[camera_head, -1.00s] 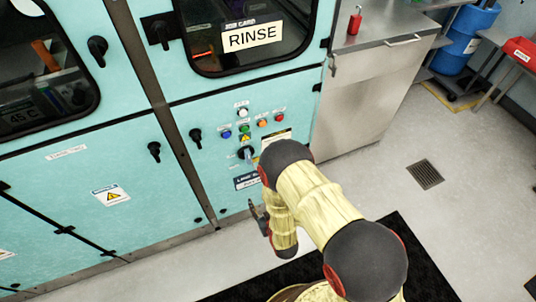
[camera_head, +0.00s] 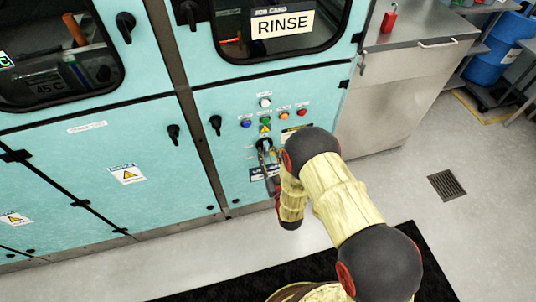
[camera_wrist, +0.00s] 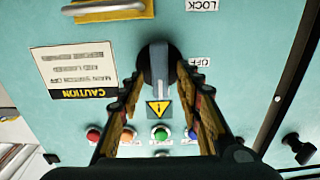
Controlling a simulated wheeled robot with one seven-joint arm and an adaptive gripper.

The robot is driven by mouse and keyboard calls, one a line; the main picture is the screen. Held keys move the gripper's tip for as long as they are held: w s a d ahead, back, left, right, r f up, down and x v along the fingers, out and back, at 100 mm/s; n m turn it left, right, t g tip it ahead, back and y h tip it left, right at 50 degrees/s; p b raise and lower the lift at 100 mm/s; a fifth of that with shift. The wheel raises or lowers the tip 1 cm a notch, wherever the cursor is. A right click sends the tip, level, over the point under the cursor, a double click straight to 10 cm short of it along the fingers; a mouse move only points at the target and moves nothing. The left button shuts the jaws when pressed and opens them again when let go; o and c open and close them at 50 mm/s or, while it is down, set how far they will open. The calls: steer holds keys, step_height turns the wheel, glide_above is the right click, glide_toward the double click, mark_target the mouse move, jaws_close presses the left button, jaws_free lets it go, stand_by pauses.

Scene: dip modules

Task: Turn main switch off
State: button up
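The main switch is a dark round rotary knob (camera_wrist: 158,55) with a grey lever (camera_wrist: 161,88) on the teal cabinet panel. In the upside-down wrist view the lever points down at the yellow warning triangle (camera_wrist: 159,108), toward the buttons. An OFF label (camera_wrist: 205,76) sits to the knob's right. My gripper (camera_wrist: 160,76) is open, with one finger on each side of the switch; contact cannot be told. In the head view my gripper (camera_head: 268,160) reaches the panel at the switch (camera_head: 263,144), partly covering it.
Above the switch are coloured buttons, including a green one (camera_head: 266,120) and a red one (camera_head: 302,113). A caution notice (camera_wrist: 75,70) and a yellow-edged part (camera_wrist: 103,12) are close by. Black door handles (camera_head: 215,124) project from the cabinet. A steel counter (camera_head: 385,100) stands right; floor there is open.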

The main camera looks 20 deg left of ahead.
steer(key=shift+w+a, duration=0.15)
steer(key=shift+w, duration=0.1)
steer(key=shift+c, duration=0.4)
steer(key=c, duration=0.7)
jaws_close()
